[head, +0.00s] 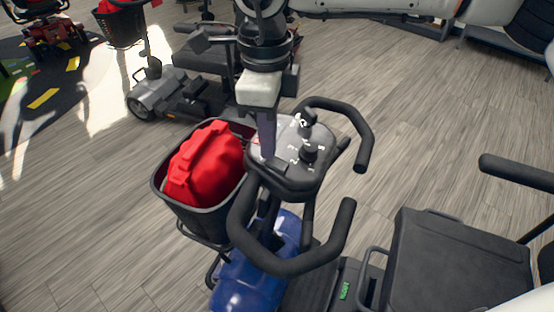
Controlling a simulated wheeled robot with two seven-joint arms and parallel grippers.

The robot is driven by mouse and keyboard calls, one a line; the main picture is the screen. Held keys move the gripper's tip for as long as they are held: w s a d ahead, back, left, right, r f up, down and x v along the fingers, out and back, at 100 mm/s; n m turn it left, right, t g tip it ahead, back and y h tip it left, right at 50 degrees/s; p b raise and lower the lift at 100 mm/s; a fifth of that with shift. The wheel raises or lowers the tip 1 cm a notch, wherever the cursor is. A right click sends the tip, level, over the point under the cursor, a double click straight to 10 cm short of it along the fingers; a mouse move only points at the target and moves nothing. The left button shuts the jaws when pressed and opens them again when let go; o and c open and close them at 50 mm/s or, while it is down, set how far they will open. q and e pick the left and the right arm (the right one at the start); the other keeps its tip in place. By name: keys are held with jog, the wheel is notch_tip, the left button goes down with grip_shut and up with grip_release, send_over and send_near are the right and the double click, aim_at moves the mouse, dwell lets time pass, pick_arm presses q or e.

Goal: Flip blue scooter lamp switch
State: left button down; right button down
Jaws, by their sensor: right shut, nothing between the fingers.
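The blue scooter (255,270) stands in the middle of the head view, with black looped handlebars (345,225) and a dark control panel (290,178). The panel carries white markings and small black knobs (308,154). My right gripper (267,155) comes down from the top and is shut and empty. Its fingertips are at the left part of the panel; I cannot tell whether they touch it. I cannot make out the lamp switch; the fingers may hide it. My left gripper is not in view.
A black basket (160,186) with a red bag (205,165) hangs at the scooter's front, close left of my gripper. The scooter's dark seat (455,265) is at lower right. Another scooter (165,95) stands behind at left. Wooden floor (440,110) is clear at right.

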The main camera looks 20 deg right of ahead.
jog(key=shift+f+b, duration=0.35)
jog(key=shift+f, duration=0.15)
notch_tip(320, 180, up, 7)
jog(key=p, duration=0.4)
dwell(0.6)
dwell(0.4)
